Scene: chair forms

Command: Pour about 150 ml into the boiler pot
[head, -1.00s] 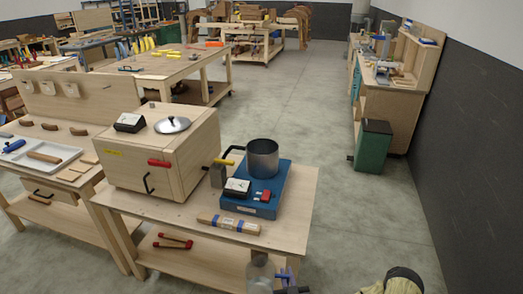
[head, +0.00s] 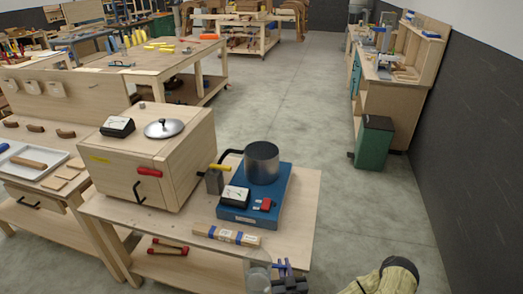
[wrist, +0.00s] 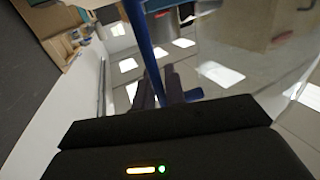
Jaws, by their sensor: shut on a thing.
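The boiler pot (head: 262,163), an open grey metal cylinder, stands on a blue base unit (head: 237,213) on the wooden bench. My gripper (head: 287,279) is at the bottom edge of the head view, in front of the bench and well short of the pot. It is shut on the blue handle of a clear jug (head: 258,279), cut off by the picture's edge. In the wrist view my gripper (wrist: 165,95) has its dark fingers at the blue handle, and the clear jug wall (wrist: 238,65) fills the upper right. The liquid level cannot be made out.
A wooden box (head: 150,165) with a lid and meter stands left of the pot. A black-handled lever (head: 214,178) sits beside the pot. A taped wooden strip (head: 227,236) lies at the bench's front. Open floor lies to the right, with a green bin (head: 373,145).

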